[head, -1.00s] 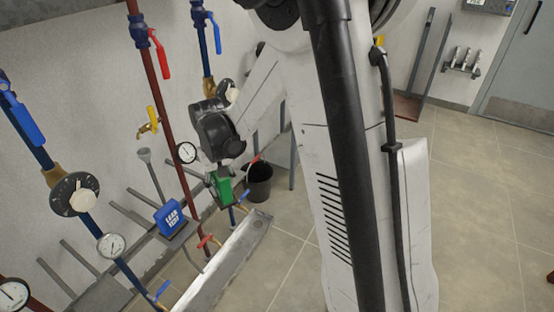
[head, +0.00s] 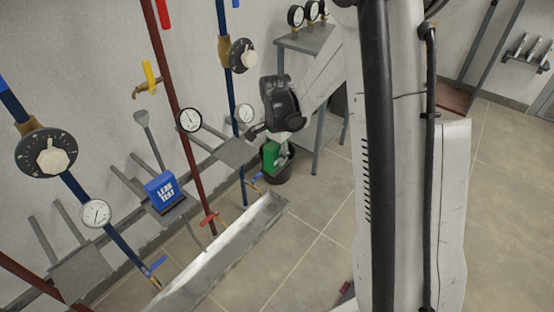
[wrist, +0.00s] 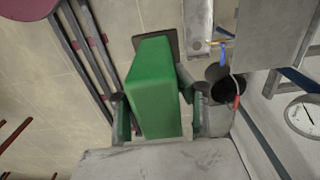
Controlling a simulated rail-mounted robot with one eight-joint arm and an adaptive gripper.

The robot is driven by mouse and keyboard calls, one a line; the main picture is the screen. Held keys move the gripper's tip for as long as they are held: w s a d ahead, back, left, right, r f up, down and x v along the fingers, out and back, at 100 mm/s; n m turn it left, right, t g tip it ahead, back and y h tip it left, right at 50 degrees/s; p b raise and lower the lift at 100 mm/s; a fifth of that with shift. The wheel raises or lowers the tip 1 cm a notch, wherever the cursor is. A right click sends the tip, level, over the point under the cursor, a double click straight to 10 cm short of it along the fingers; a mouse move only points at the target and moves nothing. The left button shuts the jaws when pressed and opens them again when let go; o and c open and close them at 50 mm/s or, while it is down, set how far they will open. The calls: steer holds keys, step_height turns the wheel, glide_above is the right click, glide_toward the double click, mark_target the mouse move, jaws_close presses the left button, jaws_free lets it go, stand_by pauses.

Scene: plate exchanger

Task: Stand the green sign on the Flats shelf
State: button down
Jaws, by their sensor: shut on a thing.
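The green sign (head: 271,154) is a small green block held by my gripper (head: 277,148), in front of the black bucket in the head view. In the wrist view the green sign (wrist: 158,90) fills the middle, between the two fingers of my gripper (wrist: 157,118). Its face lettering is not readable. A small grey wall shelf (head: 237,151) just left of the gripper is bare. Another shelf (head: 172,219) carries a blue LEAK TEST sign (head: 165,191). A third shelf (head: 80,274) at lower left is bare. No shelf label is readable, so I cannot tell which is Flats.
Red and blue pipes with valves and gauges (head: 190,119) stand along the wall. A grey trough (head: 222,262) lies below the shelves. A black bucket (head: 280,174) stands on the floor by a grey table (head: 306,42) carrying gauges. The floor at centre right is open.

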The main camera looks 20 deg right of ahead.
steer(key=w+a, duration=0.2)
steer(key=w, duration=0.3)
steer(key=w+a+p, duration=0.1)
steer(key=w+a, duration=0.2)
steer(key=w, duration=0.2)
steer(key=w+a, duration=0.2)
steer(key=w, duration=0.3)
steer(key=shift+w+a+f, duration=0.1)
steer(key=shift+a+f, duration=0.05)
steer(key=shift+a, duration=0.2)
steer(key=shift+w+a+p, duration=0.2)
steer(key=shift+w+a, duration=0.1)
steer(key=shift+w, duration=0.3)
steer(key=shift+w+a+p, duration=0.15)
steer(key=shift+w+a, duration=0.1)
steer(key=shift+w, duration=0.3)
steer(key=shift+f+b, duration=0.4)
steer(key=shift+f, duration=0.25)
steer(key=shift+f+b, duration=0.5)
steer(key=shift+f, duration=0.35)
steer(key=shift+f+b, duration=0.4)
steer(key=shift+f, duration=0.15)
steer(key=c, duration=1.3)
jaws_free()
steer(key=shift+o, duration=0.2)
step_height(320, 180, up, 12)
